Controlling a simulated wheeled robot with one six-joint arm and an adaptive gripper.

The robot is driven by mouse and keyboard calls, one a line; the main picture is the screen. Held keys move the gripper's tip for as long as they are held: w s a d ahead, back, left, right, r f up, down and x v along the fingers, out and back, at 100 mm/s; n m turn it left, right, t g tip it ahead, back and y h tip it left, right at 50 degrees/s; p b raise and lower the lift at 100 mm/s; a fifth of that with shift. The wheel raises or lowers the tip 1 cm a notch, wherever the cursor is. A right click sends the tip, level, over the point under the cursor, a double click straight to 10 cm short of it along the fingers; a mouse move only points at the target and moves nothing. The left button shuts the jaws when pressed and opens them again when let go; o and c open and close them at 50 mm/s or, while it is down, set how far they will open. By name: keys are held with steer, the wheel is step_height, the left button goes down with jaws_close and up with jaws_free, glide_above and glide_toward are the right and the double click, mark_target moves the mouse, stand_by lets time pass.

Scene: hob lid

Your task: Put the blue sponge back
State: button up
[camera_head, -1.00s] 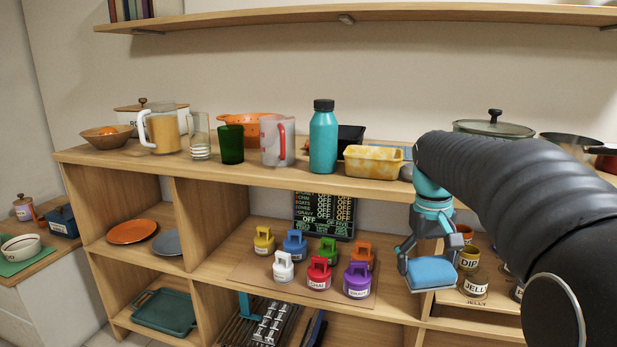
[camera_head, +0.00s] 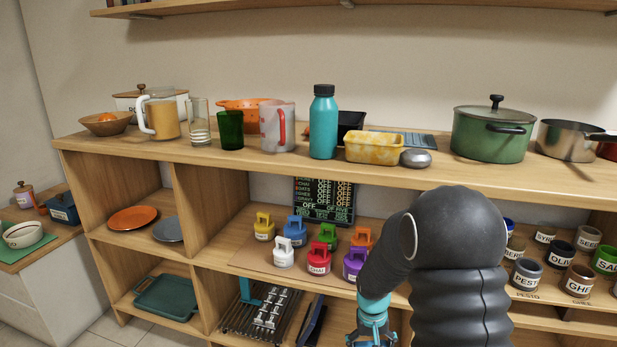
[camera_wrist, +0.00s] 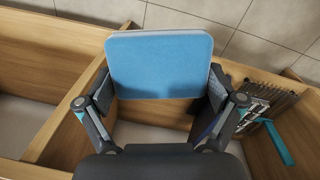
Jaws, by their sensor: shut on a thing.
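The blue sponge (camera_wrist: 160,65) is held between the two fingers of my gripper (camera_wrist: 158,95) in the wrist view. It is a flat block with rounded corners, and the fingers press on its two sides. In the head view my gripper (camera_head: 372,338) is at the bottom edge, low in front of the shelf unit, and the sponge is out of sight there. In the wrist view the sponge is over the shelf's wooden boards and the tiled floor.
A dark wire rack (camera_head: 262,314) with a teal item stands in the lower compartment; it also shows in the wrist view (camera_wrist: 258,105). Coloured canisters (camera_head: 319,264) and labelled jars (camera_head: 577,281) fill the middle shelf. A wooden divider (camera_wrist: 75,120) is close left of my gripper.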

steer(key=f, duration=0.2)
steer(key=s+f, duration=0.1)
steer(key=f, duration=0.1)
steer(key=shift+s+f, duration=0.2)
stand_by(0.6)
